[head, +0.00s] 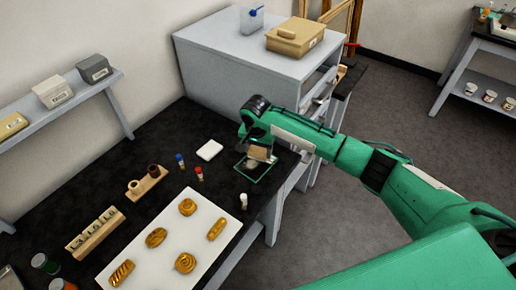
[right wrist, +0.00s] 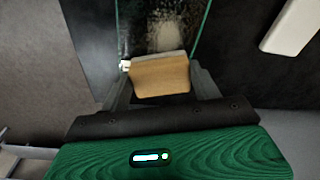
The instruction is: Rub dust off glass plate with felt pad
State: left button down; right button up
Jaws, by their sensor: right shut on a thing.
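The glass plate (head: 250,174) lies on the black bench top near its right edge, a clear sheet with green edges. In the right wrist view the plate (right wrist: 187,38) has a pale, speckled film of dust across its middle. My right gripper (head: 262,148) is over the plate's far part. It is shut on the felt pad (head: 259,154), a tan block with a pale layer along one side. The pad (right wrist: 160,78) sits between both fingers in the right wrist view, at or just above the glass; contact is unclear. My left gripper is out of view.
A white square block (head: 209,150) lies left of the plate. Small bottles with red, blue and white caps (head: 199,174) stand nearby. A white board (head: 160,262) holds several gilt ornaments. A grey cabinet (head: 235,70) stands behind.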

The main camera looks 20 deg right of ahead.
jog(key=shift+f, duration=0.45)
